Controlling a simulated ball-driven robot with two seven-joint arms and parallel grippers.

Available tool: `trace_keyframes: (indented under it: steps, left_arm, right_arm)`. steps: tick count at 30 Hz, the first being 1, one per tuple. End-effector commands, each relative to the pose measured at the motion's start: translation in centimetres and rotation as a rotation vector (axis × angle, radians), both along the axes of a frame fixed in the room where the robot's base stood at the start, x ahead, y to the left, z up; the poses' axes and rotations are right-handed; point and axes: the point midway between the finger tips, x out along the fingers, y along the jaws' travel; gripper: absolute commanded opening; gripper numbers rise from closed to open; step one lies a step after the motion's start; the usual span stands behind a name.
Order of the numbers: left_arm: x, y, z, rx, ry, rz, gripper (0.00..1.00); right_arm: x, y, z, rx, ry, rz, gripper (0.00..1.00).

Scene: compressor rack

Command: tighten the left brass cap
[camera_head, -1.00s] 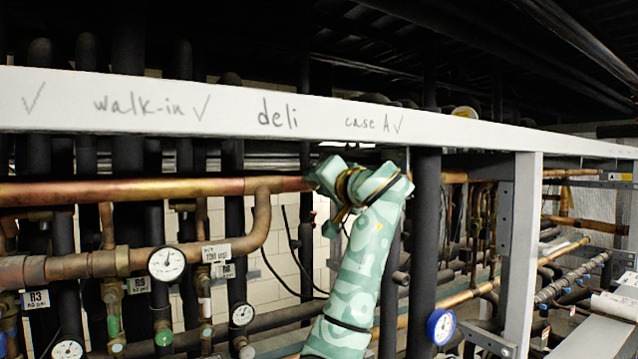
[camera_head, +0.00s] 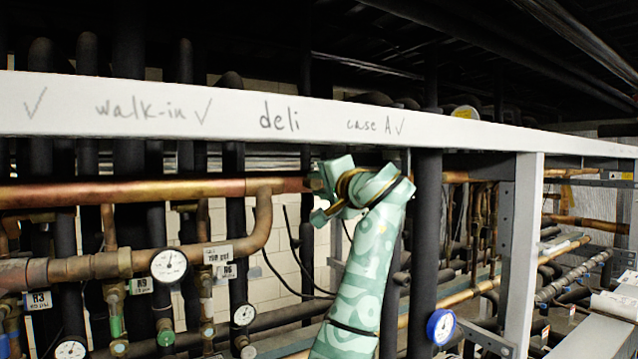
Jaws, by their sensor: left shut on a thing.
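My left gripper (camera_head: 322,191), pale green with a patterned arm, comes up from the bottom middle to the end of the upper copper pipe (camera_head: 150,190). Its jaws are closed at that pipe end, below the white beam, and are shut on the left brass cap. The cap is mostly hidden by the jaws and wrist, so I cannot make out its shape or how it sits. My right gripper is not in view.
A white beam (camera_head: 230,110) with handwritten labels crosses above the gripper. A dark vertical pipe (camera_head: 427,240) stands close right of my arm. Gauges (camera_head: 168,265) and valves crowd the left. A blue gauge (camera_head: 441,326) is at lower right.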

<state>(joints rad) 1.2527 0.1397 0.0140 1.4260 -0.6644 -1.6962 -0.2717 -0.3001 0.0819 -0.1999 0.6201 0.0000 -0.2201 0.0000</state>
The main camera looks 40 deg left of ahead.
Motion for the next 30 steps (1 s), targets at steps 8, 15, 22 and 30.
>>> trace_keyframes:
  steps: [8,15,22,30]
  left_arm:
    - [0.11,-0.05,-0.13,0.039,0.143,-0.003,0.03]
    - [0.11,-0.06,-0.18,0.055,0.197,-0.003,0.03]
    - [0.11,-0.06,-0.23,0.057,0.205,-0.003,0.03]
    - [0.13,-0.07,-0.25,0.057,0.204,-0.003,0.48]
  right_arm:
    - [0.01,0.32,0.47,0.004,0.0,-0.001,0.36]
    - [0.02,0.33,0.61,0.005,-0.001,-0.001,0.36]
    - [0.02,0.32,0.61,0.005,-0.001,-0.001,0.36]
    - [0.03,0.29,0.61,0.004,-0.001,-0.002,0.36]
